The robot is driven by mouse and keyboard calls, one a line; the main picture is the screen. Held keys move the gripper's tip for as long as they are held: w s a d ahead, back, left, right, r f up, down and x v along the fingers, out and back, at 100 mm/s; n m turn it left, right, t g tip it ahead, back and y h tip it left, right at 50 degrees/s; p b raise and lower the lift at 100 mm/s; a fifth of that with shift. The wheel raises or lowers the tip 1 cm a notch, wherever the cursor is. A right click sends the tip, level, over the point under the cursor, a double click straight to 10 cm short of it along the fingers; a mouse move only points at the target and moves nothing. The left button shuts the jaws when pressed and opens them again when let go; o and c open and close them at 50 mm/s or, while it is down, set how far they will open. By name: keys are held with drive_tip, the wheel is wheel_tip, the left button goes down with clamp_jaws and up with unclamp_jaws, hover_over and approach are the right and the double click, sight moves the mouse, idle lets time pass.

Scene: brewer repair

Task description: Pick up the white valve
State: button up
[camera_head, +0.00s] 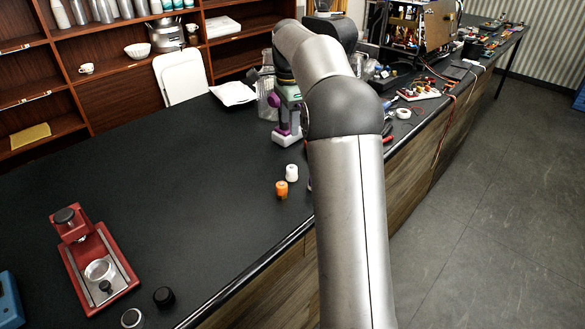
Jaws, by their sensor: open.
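The white valve (292,172) is a small white cylinder upright on the black counter, near its front edge and just left of my arm. A small orange piece (281,189) stands close in front of it, slightly left. My silver arm reaches up from the bottom of the picture and bends at a dark joint. Nothing visible holds the valve.
A grey, green and purple device (287,132) is behind the valve. The mid-left counter (170,180) is clear. Tools and an opened machine (410,25) crowd the far right.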

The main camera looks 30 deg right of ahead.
approach(292, 167)
drive_tip(key=f, duration=0.5)
drive_tip(key=shift+s+a+f+p, duration=0.1)
drive_tip(key=shift+a+f+p, duration=0.1)
drive_tip(key=shift+a+p, duration=0.2)
drive_tip(key=f, duration=0.1)
drive_tip(key=f+p, duration=0.1)
drive_tip(key=f, duration=0.2)
drive_tip(key=shift+d+f, duration=0.1)
drive_tip(key=shift+d, duration=0.25)
drive_tip(key=shift+f, duration=0.55)
drive_tip(key=c, duration=1.1)
